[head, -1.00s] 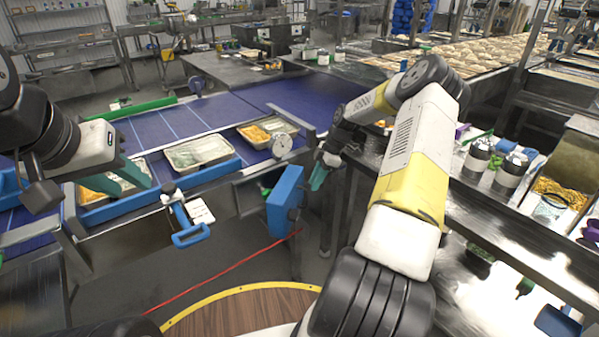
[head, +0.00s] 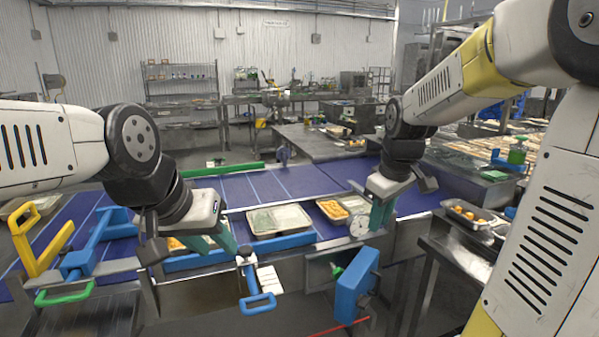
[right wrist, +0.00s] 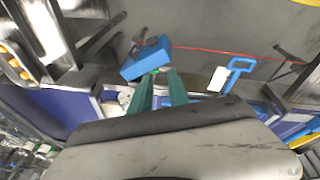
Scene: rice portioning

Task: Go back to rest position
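My left gripper (head: 222,242) hangs over the near edge of the blue conveyor, its teal fingers pointing down by a tray of orange food (head: 188,243). Whether its fingers are apart is hard to tell. My right gripper (head: 380,216) hangs over the conveyor's right end, beside the round dial (head: 360,226). In the right wrist view its two teal fingers (right wrist: 160,84) stand apart with nothing between them. A mostly pale tray (head: 262,237) and another tray with orange food (head: 333,208) sit on the conveyor between the grippers.
A blue box (head: 354,286) and a blue-handled tool (head: 257,303) are at the conveyor's front. Yellow (head: 28,238) and green (head: 65,297) handles stand at left. A steel table with a food tray (head: 468,216) is at right. A red line (right wrist: 225,51) crosses the floor.

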